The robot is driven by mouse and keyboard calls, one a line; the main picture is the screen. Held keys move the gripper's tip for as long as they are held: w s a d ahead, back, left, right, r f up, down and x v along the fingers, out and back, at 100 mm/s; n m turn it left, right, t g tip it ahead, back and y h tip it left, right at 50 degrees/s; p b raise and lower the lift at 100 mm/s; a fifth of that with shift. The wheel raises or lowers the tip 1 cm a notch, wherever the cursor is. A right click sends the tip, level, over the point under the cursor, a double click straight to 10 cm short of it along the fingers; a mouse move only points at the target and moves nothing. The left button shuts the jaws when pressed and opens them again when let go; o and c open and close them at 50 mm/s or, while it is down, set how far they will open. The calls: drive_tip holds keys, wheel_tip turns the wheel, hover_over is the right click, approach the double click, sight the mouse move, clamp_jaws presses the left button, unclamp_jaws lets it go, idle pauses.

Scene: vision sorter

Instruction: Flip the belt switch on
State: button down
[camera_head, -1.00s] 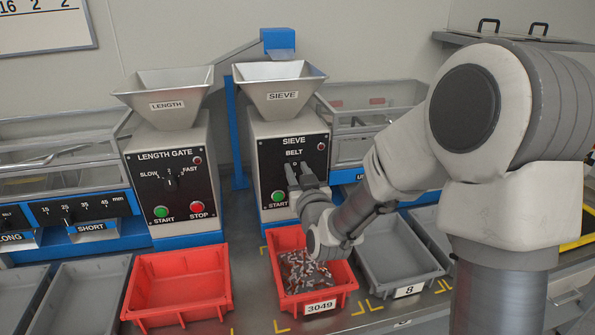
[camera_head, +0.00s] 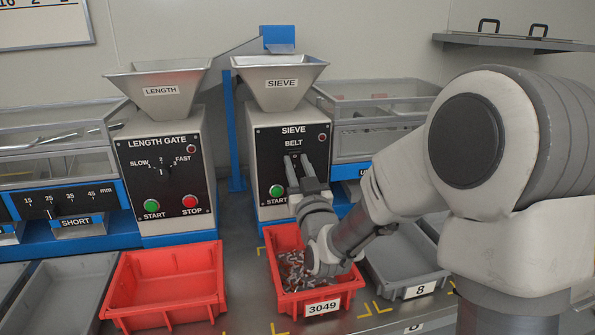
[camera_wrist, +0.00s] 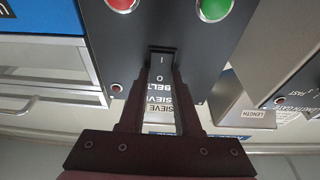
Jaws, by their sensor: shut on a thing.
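The sieve machine's black panel (camera_head: 265,160) carries the BELT label and the belt switch beneath it. In the head view my gripper (camera_head: 297,160) reaches up to the panel just below that label, and its fingers hide the switch. In the wrist view the belt switch (camera_wrist: 161,55) is a small dark lever between the fingertips. My gripper (camera_wrist: 162,68) is shut on it. The I and O marks show between the fingers, with O nearer the BELT label. I cannot tell the switch's position for certain.
The green START button (camera_head: 277,191) is just below and left of my gripper. A red bin (camera_head: 320,307) marked 3049, with small parts inside, sits beneath my wrist. An empty red bin (camera_head: 165,285) stands to its left and a grey bin (camera_head: 402,262) to its right.

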drive_tip(key=shift+r, duration=0.1)
drive_tip(key=c, duration=0.6)
unclamp_jaws()
drive_tip(key=v, duration=0.7)
drive_tip(key=shift+s+p, duration=0.25)
drive_tip(key=shift+p, duration=0.15)
drive_tip(key=shift+d, duration=0.1)
